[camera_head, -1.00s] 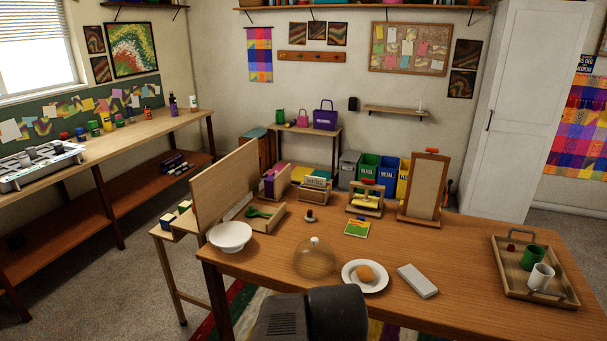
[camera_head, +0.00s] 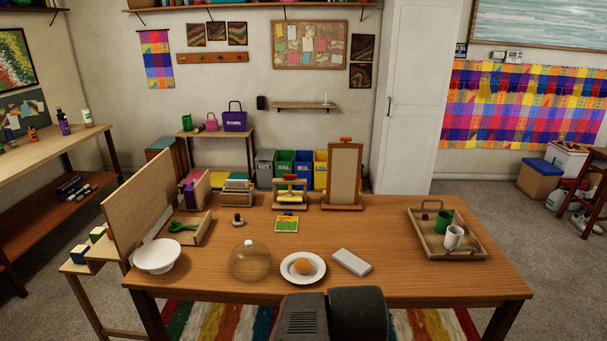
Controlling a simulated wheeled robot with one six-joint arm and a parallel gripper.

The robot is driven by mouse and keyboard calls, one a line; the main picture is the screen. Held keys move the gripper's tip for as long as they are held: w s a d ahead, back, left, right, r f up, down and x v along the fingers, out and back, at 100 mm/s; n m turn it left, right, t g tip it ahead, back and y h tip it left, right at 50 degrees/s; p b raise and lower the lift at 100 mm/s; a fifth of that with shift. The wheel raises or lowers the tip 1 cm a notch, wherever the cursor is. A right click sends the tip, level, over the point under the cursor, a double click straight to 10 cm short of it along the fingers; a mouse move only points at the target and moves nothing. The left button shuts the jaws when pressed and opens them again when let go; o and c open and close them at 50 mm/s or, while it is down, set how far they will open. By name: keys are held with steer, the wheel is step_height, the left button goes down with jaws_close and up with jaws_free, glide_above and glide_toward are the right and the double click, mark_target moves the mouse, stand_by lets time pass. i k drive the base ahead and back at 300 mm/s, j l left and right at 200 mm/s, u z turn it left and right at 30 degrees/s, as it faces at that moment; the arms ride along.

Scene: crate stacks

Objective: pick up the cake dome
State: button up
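The cake dome (camera_head: 250,263) is a clear, rounded cover with a small pale knob on top. It stands on the wooden table (camera_head: 400,284) near the front edge, left of the middle. A white plate (camera_head: 289,275) with an orange-brown round item (camera_head: 303,266) on it is just to its right. A white bowl (camera_head: 157,257) stands to its left. Dark parts of my own arm show at the bottom middle, in front of the table. My gripper's fingers do not show.
A pale grey block (camera_head: 352,262) lies right of the plate. A wooden tray (camera_head: 480,244) with a green cup and a white mug is at the right. An upright wooden panel (camera_head: 139,209) borders the table's left side. The table's right front is clear.

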mark_target(250, 262)
steer(key=i+u, duration=0.7)
steer(key=i+l+u, duration=0.15)
steer(key=i+u, duration=0.2)
steer(key=i, duration=0.1)
